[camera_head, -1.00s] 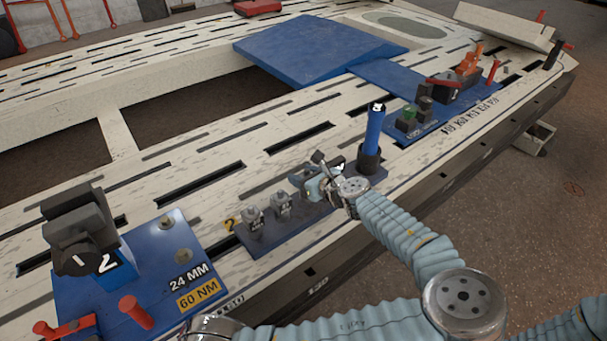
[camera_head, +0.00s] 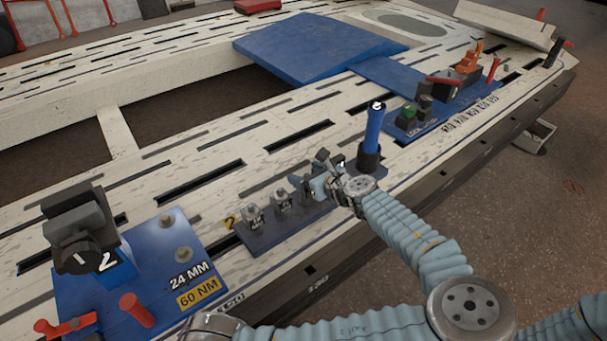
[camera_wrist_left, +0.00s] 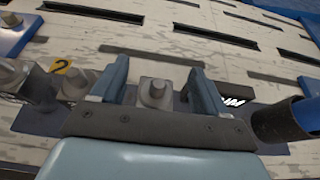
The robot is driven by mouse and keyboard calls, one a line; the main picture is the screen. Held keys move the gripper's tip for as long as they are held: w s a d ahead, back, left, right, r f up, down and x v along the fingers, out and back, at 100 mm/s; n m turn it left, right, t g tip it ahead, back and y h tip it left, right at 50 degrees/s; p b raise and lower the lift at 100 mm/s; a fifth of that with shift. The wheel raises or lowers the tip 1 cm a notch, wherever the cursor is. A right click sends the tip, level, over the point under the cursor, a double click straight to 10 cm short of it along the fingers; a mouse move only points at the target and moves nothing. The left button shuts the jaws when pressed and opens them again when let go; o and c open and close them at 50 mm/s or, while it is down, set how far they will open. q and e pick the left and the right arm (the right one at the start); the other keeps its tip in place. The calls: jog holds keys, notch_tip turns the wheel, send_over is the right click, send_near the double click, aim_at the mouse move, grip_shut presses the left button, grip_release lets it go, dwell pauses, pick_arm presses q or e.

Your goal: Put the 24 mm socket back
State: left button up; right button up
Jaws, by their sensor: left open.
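A dark socket rack (camera_head: 290,232) lies along the near edge of the bench, with grey sockets (camera_head: 255,216) standing upright in a row. My left gripper (camera_head: 320,182) is over the right part of this rack. In the left wrist view its two blue-grey fingers (camera_wrist_left: 158,88) are apart, with one grey socket (camera_wrist_left: 153,93) standing between them and gaps at the sides. I cannot read a size on that socket. A blue plate (camera_head: 200,258) labelled 24 MM and 60 NM lies at the left, with bolt heads (camera_head: 183,254) on it. My right gripper is not seen.
A blue-handled tool (camera_head: 373,128) stands upright in a dark holder (camera_head: 368,160) just right of my gripper. A dark block (camera_head: 78,215) and red handles (camera_head: 137,310) are on the blue plate. Another blue tool board (camera_head: 425,125) lies further right.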

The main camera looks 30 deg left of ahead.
pick_arm(q)
jog(key=v, duration=1)
jog(key=shift+p, duration=0.35)
jog(key=shift+s+d, duration=0.1)
jog(key=shift+d, duration=0.05)
